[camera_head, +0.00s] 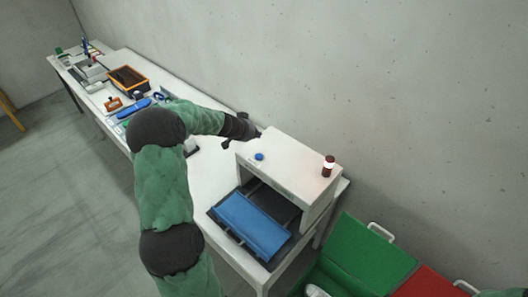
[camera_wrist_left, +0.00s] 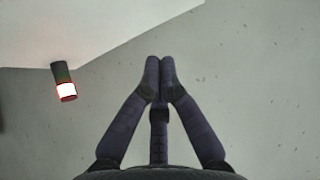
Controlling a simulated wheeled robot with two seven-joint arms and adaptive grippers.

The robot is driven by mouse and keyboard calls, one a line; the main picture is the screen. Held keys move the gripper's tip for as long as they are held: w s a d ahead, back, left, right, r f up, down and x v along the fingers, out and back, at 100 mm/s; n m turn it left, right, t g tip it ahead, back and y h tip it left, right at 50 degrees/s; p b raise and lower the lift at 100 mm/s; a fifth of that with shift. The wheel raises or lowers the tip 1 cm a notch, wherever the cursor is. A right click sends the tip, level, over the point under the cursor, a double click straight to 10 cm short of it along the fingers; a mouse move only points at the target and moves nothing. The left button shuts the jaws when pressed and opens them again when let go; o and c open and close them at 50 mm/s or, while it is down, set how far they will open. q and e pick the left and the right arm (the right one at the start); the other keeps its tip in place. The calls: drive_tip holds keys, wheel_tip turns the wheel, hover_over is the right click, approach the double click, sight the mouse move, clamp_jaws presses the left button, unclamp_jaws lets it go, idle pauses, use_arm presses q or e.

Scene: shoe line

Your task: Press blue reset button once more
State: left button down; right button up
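The blue reset button (camera_head: 259,156) is a small round disc on the top of the white machine housing (camera_head: 290,160). The button is not visible in that view. My right gripper is not in view.
A red and white signal lamp (camera_head: 328,166) stands on the housing's right end. A blue tray (camera_head: 251,224) lies at its opening. Green (camera_head: 367,254) and red (camera_head: 428,284) bins stand at right. An orange-rimmed crate (camera_head: 128,79) and tools are on the far bench. The wall is close behind.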

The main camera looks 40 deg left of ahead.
use_arm(q)
drive_tip(key=b, duration=0.5)
hover_over(260, 154)
drive_tip(key=s, duration=0.2)
wheel_tip(260, 154, down, 8)
drive_tip(key=shift+a+r, duration=0.1)
drive_tip(key=shift+r, duration=0.05)
drive_tip(key=shift+f+b, duration=0.65)
drive_tip(key=shift+b, duration=0.2)
idle(0.7)
drive_tip(key=shift+f+b, duration=0.45)
drive_tip(key=shift+b, duration=0.35)
drive_tip(key=shift+f+b, duration=0.5)
drive_tip(key=shift+b, duration=0.25)
idle(0.8)
drive_tip(key=shift+r, duration=0.2)
drive_tip(key=shift+r+p, duration=0.45)
drive_tip(key=shift+r, duration=0.3)
